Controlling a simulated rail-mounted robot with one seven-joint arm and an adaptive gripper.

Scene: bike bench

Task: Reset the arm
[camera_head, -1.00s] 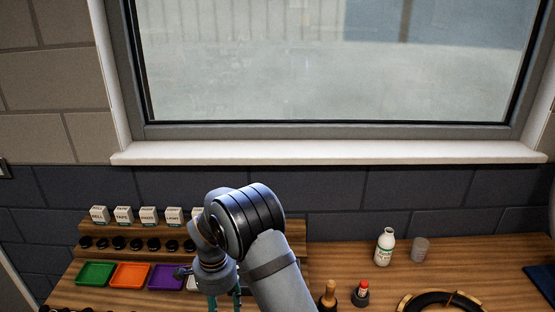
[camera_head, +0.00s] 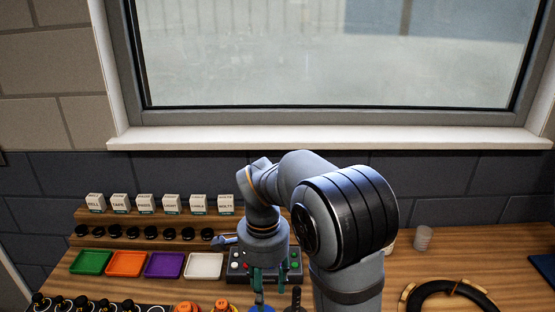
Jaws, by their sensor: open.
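My arm rises from the bottom and bends over the bench in the head view. My gripper (camera_head: 268,280) hangs down at its end with teal fingers apart and nothing seen between them. It is in front of a grey control box (camera_head: 236,258) with coloured buttons, which it partly covers. Whether the fingers touch anything below is hard to tell.
Green (camera_head: 91,262), orange (camera_head: 126,263), purple (camera_head: 164,264) and white (camera_head: 203,265) trays lie left of my gripper. Behind them is a wooden stepped rack (camera_head: 150,220) with labelled white boxes and black knobs. A clear cup (camera_head: 422,238) and a black ring (camera_head: 450,300) are at right.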

